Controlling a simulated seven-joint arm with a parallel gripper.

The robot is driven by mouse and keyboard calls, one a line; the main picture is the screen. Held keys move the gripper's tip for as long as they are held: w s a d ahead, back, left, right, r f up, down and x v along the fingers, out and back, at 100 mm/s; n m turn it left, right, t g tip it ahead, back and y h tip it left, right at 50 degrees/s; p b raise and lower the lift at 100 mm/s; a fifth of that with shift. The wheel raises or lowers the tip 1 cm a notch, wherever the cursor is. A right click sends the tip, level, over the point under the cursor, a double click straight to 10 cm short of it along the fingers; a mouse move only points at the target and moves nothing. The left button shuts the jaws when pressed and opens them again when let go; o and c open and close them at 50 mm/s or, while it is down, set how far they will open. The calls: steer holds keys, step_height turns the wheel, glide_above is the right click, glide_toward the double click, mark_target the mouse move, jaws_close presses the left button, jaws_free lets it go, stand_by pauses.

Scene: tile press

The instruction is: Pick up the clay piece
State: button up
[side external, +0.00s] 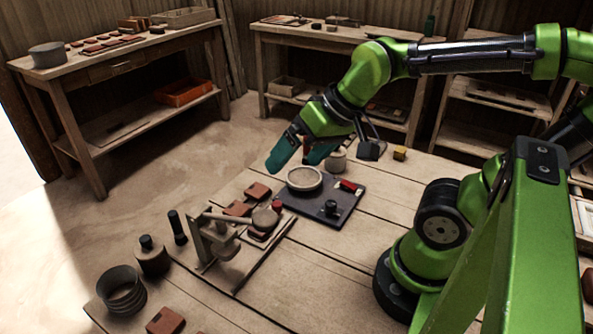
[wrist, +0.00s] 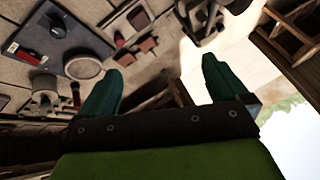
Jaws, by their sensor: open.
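Several reddish-brown clay pieces lie on the table beside the press; one is the block (side external: 257,192) and another is the piece (side external: 237,209). A further reddish block (side external: 165,321) lies at the near edge. I cannot tell which one the task means. In the wrist view, a clay piece (wrist: 148,44) shows beyond the fingers. The grey press (side external: 217,241) stands at the table's left. My gripper (side external: 300,154) has teal fingers, hangs above the far side of the table and is apart from the clay. In the wrist view its fingers (wrist: 162,80) are wide apart with nothing between them.
A dark board (side external: 335,212) holds a round dish (side external: 304,179), a red block (side external: 348,186) and a black knob. A ribbed pot (side external: 121,290) and a dark jar (side external: 152,256) stand at the left.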

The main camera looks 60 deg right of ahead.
steer(key=shift+s+r+t, duration=0.3)
steer(key=shift+s, duration=0.2)
steer(key=shift+s+d+r+t, duration=0.15)
steer(key=shift+r+t, duration=0.15)
steer(key=shift+r, duration=0.1)
steer(key=c, duration=0.4)
steer(key=shift+c, duration=0.2)
steer(key=shift+f, duration=0.1)
steer(key=w+a+f+n+g+h, duration=0.1)
steer(key=w+f+n+g, duration=0.1)
steer(key=w+f+g, duration=0.3)
steer(key=w+n+g+h, duration=0.1)
steer(key=w+n+g, duration=0.1)
steer(key=w, duration=0.4)
step_height(320, 180, down, 12)
steer(key=shift+s+r, duration=0.15)
steer(key=shift+r, duration=0.05)
steer(key=shift+d+f, duration=0.15)
steer(key=shift+f, duration=2.55)
